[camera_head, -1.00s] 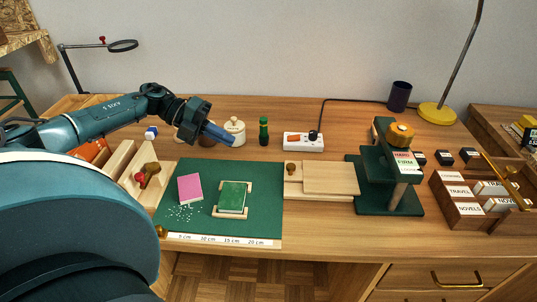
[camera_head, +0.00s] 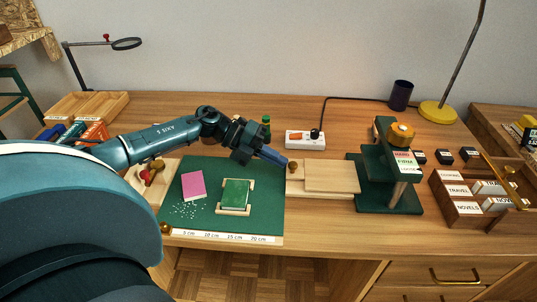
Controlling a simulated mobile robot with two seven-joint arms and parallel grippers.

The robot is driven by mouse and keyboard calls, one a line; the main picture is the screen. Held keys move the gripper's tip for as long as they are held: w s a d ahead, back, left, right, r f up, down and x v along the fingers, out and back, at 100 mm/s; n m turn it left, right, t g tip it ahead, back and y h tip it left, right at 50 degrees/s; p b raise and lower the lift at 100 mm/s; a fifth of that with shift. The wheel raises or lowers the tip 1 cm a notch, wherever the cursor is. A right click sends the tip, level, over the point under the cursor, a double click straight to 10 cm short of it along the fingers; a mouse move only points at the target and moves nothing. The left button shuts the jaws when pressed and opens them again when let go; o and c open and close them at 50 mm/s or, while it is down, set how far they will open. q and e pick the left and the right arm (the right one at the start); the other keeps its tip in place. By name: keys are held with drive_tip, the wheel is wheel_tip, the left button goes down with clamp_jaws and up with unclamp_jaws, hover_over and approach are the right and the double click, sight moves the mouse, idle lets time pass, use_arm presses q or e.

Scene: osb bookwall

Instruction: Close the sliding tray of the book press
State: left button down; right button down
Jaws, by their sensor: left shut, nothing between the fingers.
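The book press (camera_head: 382,170) is a dark green frame with a round wooden knob on top, at the right of the desk. Its pale wooden sliding tray (camera_head: 330,176) sticks out to the left of the press. A small brown knob (camera_head: 293,166) stands at the tray's left end. My left gripper (camera_head: 284,162) is shut and empty, with its blue fingertips just left of the knob. I cannot tell whether they touch it. My right gripper is not in view.
A green cutting mat (camera_head: 255,208) with a pink book (camera_head: 193,185) and a green book (camera_head: 235,193) lies left of the tray. A white power strip (camera_head: 306,139) is behind the tray. A wooden crate with labelled blocks (camera_head: 460,208) stands right of the press.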

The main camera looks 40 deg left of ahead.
sight(330, 172)
use_arm(q)
drive_tip(key=w+d, duration=0.2)
drive_tip(key=d, duration=0.2)
drive_tip(key=w+d+p, duration=0.1)
drive_tip(key=w+d, duration=0.2)
drive_tip(key=d, duration=0.1)
drive_tip(key=w+d, duration=0.2)
drive_tip(key=d, duration=0.2)
drive_tip(key=shift+w+d+r, duration=0.1)
drive_tip(key=shift+w, duration=0.1)
drive_tip(key=shift+a+p, duration=0.3)
drive_tip(key=f+v, duration=0.1)
drive_tip(key=v, duration=1.2)
drive_tip(key=shift+s+a+r, duration=0.15)
drive_tip(key=shift+s+a, duration=0.05)
drive_tip(key=shift+a, duration=0.2)
